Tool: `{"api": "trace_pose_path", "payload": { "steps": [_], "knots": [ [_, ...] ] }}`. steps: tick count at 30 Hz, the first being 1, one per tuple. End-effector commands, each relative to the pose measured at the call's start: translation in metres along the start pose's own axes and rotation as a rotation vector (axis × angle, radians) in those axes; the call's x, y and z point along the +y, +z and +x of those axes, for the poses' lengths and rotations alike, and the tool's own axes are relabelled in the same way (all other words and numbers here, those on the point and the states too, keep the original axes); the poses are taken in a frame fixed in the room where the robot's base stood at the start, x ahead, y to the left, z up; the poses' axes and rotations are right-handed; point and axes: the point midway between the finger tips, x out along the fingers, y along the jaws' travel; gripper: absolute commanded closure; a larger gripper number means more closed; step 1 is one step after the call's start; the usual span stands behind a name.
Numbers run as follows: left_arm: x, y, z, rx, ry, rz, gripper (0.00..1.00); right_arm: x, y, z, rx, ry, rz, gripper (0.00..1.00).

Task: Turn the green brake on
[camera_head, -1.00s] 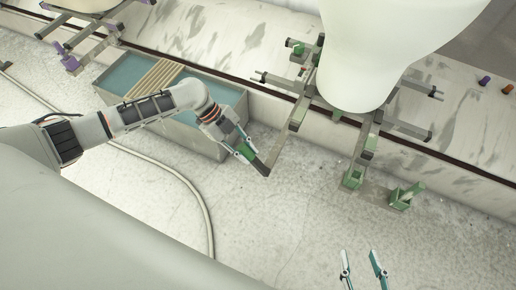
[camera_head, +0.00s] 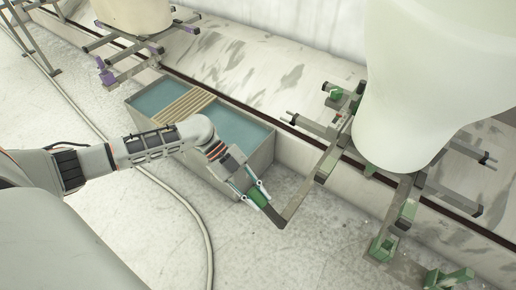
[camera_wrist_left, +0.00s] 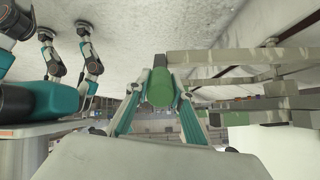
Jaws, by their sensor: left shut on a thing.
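My left gripper (camera_head: 258,194) is shut on a green grip (camera_head: 259,199) at the outer end of a grey metal arm (camera_head: 310,190) of the carousel frame. In the left wrist view the grip's round green end (camera_wrist_left: 160,88) sits between the two teal fingers. Green fittings also show on the frame: a green block (camera_head: 333,92) at the back, a green floor bracket (camera_head: 381,248) and a green angled pedal-like piece (camera_head: 448,279) at the lower right. I cannot tell which of these is the brake. My right gripper is out of view.
A large pale vessel (camera_head: 420,90) stands on the frame. A blue-filled trough (camera_head: 155,97) with wooden slats lies behind my left arm. A hose (camera_head: 188,205) runs over the floor. A second frame with purple fittings (camera_head: 106,76) is at the upper left. The front floor is clear.

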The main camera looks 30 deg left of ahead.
Motion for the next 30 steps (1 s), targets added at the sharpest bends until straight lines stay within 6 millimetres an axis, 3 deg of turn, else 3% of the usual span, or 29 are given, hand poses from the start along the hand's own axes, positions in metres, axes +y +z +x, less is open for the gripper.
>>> {"api": "trace_pose_path", "payload": {
  "steps": [1,2,3,17,30],
  "knots": [
    [0.001,0.0,0.002,0.002,0.001,-0.004,1.0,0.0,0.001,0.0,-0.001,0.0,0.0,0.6],
    [0.001,0.001,0.002,0.002,0.001,-0.004,0.7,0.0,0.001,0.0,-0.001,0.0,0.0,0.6],
    [0.001,0.001,0.002,0.002,0.002,-0.004,0.61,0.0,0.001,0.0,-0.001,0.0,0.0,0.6],
    [0.0,0.001,-0.008,-0.002,0.0,-0.002,0.61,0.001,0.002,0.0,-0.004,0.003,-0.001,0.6],
    [0.001,0.001,-0.089,-0.002,0.001,-0.003,0.61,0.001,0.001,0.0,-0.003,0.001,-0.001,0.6]
  ]
}}
